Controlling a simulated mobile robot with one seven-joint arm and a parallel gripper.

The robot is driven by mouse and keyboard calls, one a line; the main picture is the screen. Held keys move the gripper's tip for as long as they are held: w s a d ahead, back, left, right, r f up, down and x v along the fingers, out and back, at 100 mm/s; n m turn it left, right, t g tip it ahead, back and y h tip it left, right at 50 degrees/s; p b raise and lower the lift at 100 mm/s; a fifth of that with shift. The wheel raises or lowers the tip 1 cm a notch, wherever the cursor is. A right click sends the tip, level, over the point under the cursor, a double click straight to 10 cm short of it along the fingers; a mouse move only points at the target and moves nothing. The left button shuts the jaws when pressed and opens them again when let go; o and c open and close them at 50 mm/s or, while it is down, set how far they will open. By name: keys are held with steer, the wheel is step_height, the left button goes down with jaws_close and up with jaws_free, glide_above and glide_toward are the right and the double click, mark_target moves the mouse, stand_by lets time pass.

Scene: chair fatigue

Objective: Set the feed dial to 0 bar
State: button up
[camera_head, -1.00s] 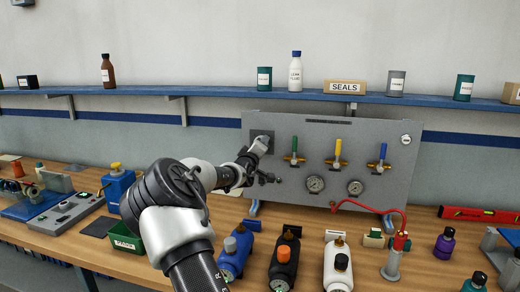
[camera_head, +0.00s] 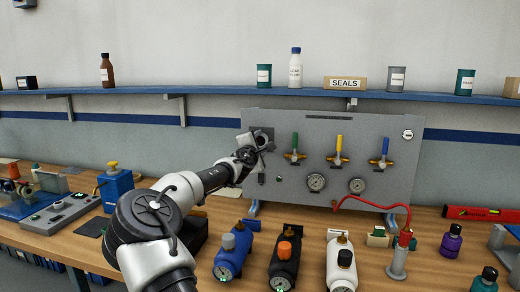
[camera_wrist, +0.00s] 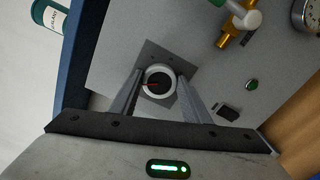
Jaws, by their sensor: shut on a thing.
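The feed dial (camera_wrist: 158,82) shows in the wrist view as a round black knob with a red pointer line and a pale ring, on a dark square plate (camera_wrist: 152,56). My gripper (camera_wrist: 157,88) has one finger on each side of the dial and is shut on it. The pointer points roughly left in the wrist view; I cannot read any scale marks. In the head view my gripper (camera_head: 258,141) is at the upper left of the grey panel (camera_head: 330,125), and it mostly hides the dial there.
Green, yellow and blue valve levers (camera_head: 339,146) stand right of the dial, with two gauges (camera_head: 316,183) below. Blue, black and white cylinders (camera_head: 285,260) stand on the bench in front. A blue shelf (camera_head: 220,92) with bottles and cans runs above.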

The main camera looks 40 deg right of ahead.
steer(key=n+b, duration=0.2)
steer(key=n, duration=0.2)
steer(key=shift+n, duration=0.3)
steer(key=n+b, duration=0.2)
steer(key=n, duration=0.3)
steer(key=shift+w+a, duration=0.1)
steer(key=n+b, duration=0.2)
steer(key=n, duration=0.4)
steer(key=n+b, duration=0.2)
steer(key=n, duration=0.3)
steer(key=shift+w+a, duration=0.15)
steer(key=o, duration=1)
steer(key=shift+o, duration=0.2)
steer(key=shift+a, duration=0.1)
